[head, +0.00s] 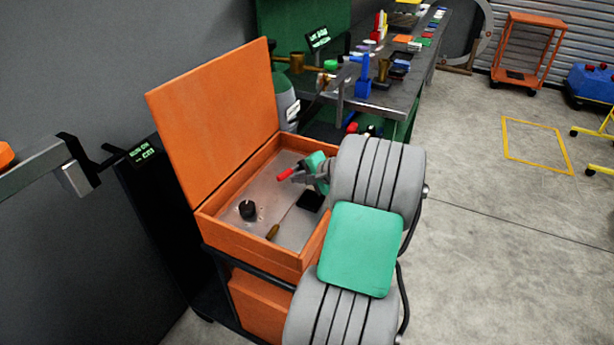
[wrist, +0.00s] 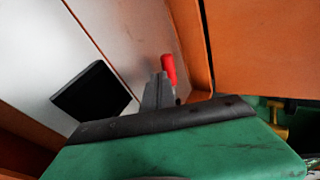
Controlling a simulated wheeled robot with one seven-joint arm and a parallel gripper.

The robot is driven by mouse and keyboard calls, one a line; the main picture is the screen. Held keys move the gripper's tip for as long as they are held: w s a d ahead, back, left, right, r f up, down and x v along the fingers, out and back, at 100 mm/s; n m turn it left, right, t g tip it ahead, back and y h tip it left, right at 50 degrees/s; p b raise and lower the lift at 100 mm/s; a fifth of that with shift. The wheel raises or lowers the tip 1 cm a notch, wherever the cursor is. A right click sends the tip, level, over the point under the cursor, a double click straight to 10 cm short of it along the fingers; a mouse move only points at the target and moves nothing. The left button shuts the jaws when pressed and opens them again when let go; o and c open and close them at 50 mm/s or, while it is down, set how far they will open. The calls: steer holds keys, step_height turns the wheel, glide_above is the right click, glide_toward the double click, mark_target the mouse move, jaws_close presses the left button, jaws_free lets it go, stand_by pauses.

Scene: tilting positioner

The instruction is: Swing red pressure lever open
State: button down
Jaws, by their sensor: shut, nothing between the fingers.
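The red pressure lever (head: 287,173) is a small red handle inside the open orange box, in the head view. It also shows in the wrist view (wrist: 169,69), just beyond the fingertips. My gripper (head: 297,178) reaches into the box from the right, its grey fingers closed together, with the tips right by the red handle. In the wrist view my gripper (wrist: 158,88) also looks shut, with nothing seen between the fingers. The handle's base is hidden behind the fingers. I cannot tell whether the fingers touch it.
The orange box (head: 250,258) has its lid (head: 215,115) raised at the back left. Inside are a black knob (head: 247,209), a wooden-handled tool (head: 272,232) and a dark square (head: 311,201). A cluttered workbench (head: 395,95) stands behind.

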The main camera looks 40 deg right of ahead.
steer(key=shift+x, duration=0.95)
